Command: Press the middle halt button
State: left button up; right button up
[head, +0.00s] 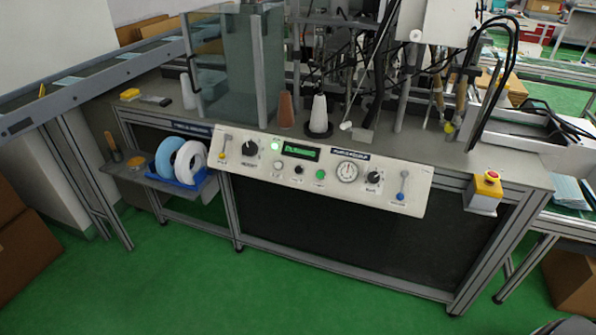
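A red mushroom-shaped halt button (491,176) sits on a yellow box (485,197) at the front right edge of the machine table. It is the only red halt button I can make out in the head view; whether it is the middle one I cannot tell. Neither of my grippers is in view.
The machine table (535,172) carries a glass enclosure (240,75), thread cones and tall machinery. A side shelf (140,178) holds white and blue rolls. A conveyor (80,85) runs at left. Cardboard boxes stand at both sides. The green floor (230,285) in front is clear.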

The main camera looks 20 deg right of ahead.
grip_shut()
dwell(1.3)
